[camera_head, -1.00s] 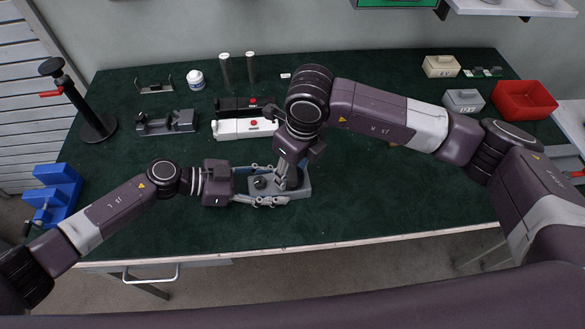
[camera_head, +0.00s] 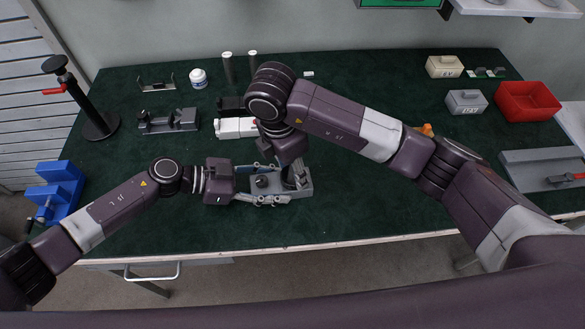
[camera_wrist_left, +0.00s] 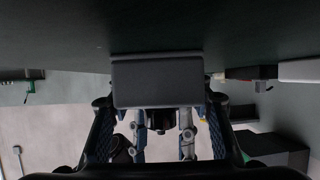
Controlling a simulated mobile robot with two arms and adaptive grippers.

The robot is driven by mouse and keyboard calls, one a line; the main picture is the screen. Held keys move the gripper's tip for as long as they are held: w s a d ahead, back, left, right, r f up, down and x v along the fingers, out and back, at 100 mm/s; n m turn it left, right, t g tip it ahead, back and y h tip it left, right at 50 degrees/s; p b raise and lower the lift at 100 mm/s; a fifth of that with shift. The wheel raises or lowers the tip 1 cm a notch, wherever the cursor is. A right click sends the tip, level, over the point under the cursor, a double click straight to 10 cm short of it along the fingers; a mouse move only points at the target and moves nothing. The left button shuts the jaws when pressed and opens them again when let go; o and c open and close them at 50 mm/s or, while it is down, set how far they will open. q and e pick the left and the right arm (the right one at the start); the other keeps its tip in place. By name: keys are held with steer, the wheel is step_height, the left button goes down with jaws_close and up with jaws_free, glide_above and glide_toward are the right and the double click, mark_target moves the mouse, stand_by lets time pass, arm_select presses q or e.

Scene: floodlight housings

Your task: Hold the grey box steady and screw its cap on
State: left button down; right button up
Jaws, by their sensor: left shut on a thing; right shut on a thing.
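The box's grey end (camera_wrist_left: 157,80) also fills the middle of the upside-down left wrist view. My right gripper (camera_head: 285,170) reaches down over the box's right part. In the wrist view its fingers flank a dark piece (camera_wrist_left: 160,120), seemingly the cap, at the box. How the cap is seated is hidden.
A white-and-black housing (camera_head: 235,128) stands just behind the box. A grey fixture (camera_head: 168,121), a white jar (camera_head: 197,78) and two posts stand further back left. A blue vise (camera_head: 58,188) is at the left edge and a red bin (camera_head: 527,101) at the back right.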

steer(key=m, duration=0.4)
steer(key=shift+w, duration=0.1)
steer(key=m+g, duration=0.1)
steer(key=m, duration=0.4)
steer(key=shift+w, duration=0.1)
steer(key=o, duration=0.9)
steer(key=shift+r, duration=2.25)
steer(key=shift+c, duration=0.4)
